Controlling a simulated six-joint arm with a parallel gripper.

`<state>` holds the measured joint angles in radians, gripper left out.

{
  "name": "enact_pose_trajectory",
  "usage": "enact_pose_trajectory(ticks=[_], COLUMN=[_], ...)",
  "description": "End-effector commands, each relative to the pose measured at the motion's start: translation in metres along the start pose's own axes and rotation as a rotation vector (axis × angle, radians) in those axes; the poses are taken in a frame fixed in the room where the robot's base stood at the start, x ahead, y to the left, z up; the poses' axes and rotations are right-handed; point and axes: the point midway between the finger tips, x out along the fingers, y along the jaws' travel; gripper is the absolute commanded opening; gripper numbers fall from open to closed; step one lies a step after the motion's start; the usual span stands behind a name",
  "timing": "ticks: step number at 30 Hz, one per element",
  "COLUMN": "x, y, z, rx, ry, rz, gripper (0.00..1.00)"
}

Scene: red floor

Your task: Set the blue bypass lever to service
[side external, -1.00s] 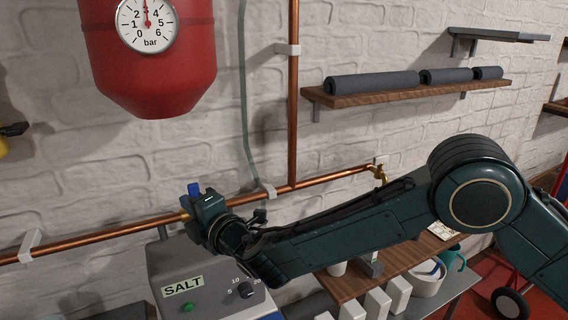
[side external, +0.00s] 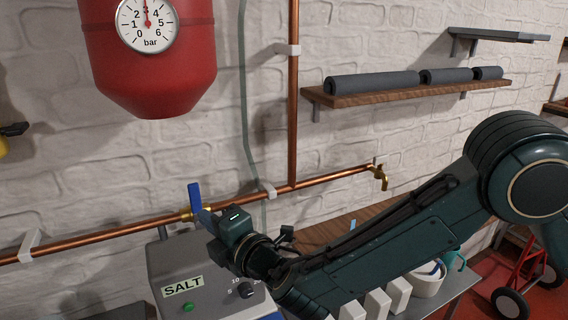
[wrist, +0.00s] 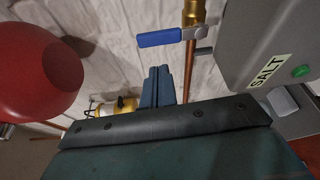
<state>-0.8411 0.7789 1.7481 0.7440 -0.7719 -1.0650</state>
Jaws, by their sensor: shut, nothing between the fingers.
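The blue lever (side external: 194,195) stands up from a brass valve (side external: 190,214) on the copper pipe, crosswise to it. In the wrist view the lever (wrist: 160,38) points left from the valve (wrist: 193,12), again across the pipe. My gripper (side external: 204,216) is just to the right of the lever's lower part in the side view. In the wrist view its fingertips (wrist: 158,72) are together with nothing between them, and a gap shows between them and the lever. No service marking is readable at the valve.
A grey SALT unit (side external: 205,270) with a green button and a dial is below the valve. A red pressure vessel (side external: 150,75) hangs at upper left. The copper pipe (side external: 100,236) runs along the white brick wall. A brass tap (side external: 380,177) ends it at right.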

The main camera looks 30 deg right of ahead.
Motion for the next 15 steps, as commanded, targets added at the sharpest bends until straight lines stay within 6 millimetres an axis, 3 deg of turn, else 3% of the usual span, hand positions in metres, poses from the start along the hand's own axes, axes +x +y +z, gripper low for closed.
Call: enact_pose_trajectory(ticks=[6,15], x=[-0.021,-0.03], y=[0.0,0.0], z=[-0.001,0.0], rx=[0.0,0.001], ry=[0.001,0.001], rz=[0.0,0.001], gripper=[0.0,0.0])
